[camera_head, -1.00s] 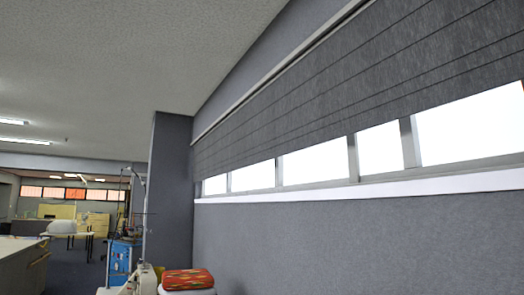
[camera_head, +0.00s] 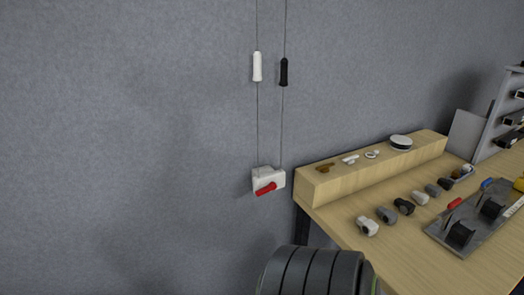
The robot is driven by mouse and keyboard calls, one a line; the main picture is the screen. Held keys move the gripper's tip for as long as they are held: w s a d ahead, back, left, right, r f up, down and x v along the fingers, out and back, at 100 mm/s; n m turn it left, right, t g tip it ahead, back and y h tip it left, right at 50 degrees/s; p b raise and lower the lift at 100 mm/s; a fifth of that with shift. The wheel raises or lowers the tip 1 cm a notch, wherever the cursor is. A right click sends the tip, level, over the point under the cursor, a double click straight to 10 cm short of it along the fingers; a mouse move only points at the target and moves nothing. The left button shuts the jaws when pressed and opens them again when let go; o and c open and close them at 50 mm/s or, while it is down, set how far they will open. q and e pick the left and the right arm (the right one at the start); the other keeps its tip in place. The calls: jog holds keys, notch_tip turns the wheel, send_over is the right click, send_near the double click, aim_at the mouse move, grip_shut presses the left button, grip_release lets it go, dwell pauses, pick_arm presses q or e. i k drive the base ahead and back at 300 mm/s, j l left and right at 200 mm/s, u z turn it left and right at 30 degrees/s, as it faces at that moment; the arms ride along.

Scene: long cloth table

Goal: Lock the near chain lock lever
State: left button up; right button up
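A small white chain lock box (camera_head: 263,178) is fixed to the grey wall, left of the wooden table. A red lever (camera_head: 266,189) sits on its front and slants, its left end lower. Two thin cords run up the wall from the box. A white handle (camera_head: 257,67) hangs on the left cord and a black handle (camera_head: 284,72) on the right cord. Neither gripper shows in the head view.
A wooden table (camera_head: 400,232) with a raised wooden block (camera_head: 345,183) stands at the right. Several small grey, black and white parts lie on it, beside a grey tray (camera_head: 440,240). A dark ribbed rounded thing (camera_head: 310,272) is at the bottom edge. The wall left of the lock is clear.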

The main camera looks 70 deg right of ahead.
aim_at(273, 186)
jog(key=z, duration=2.25)
